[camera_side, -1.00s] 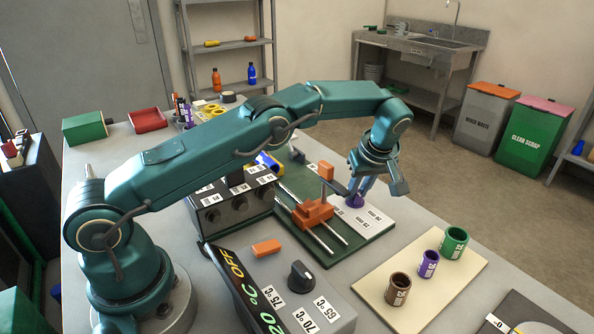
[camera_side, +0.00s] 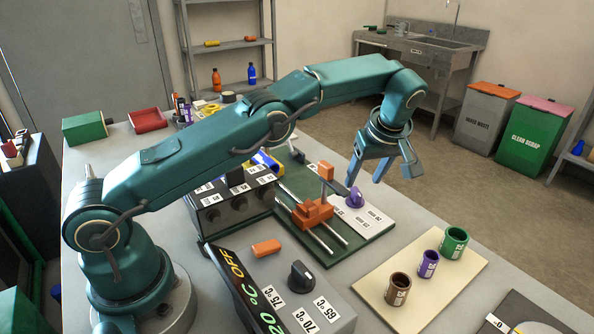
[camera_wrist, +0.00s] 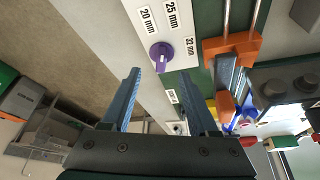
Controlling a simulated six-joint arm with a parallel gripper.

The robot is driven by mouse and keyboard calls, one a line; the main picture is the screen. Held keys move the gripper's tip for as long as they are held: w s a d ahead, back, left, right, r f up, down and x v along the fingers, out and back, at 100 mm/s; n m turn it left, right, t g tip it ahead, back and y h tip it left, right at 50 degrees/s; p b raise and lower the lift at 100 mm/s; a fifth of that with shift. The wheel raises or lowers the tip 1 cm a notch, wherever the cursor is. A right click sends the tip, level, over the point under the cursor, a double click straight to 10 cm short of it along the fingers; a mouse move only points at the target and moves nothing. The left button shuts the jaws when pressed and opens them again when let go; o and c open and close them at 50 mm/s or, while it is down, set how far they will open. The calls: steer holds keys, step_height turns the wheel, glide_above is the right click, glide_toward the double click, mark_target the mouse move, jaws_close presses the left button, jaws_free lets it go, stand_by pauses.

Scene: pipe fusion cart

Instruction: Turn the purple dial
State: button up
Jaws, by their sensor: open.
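The purple dial (camera_side: 355,197) sits on a white labelled panel at the right end of the green-based fixture. In the wrist view the dial (camera_wrist: 161,58) shows near the top middle, beside labels reading 20 mm, 25 mm and 32 mm. I cannot tell for sure which label it points to. My gripper (camera_side: 381,177) is open and empty, above the dial and a little to its right, apart from it. In the wrist view both fingers of my gripper (camera_wrist: 160,73) are spread, with the dial just beyond the gap between their tips.
An orange clamp (camera_side: 314,212) on metal rods stands left of the dial. A grey control box with a black knob (camera_side: 301,277) is in front. Brown, purple and green pipe pieces stand on a cream board (camera_side: 376,286) at the right. Space above the dial is free.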

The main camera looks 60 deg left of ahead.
mark_target(357, 191)
steer(key=shift+a, duration=0.1)
steer(key=shift+c, duration=0.8)
steer(key=shift+x, duration=2.6)
steer(key=shift+s, duration=0.1)
jaws_close()
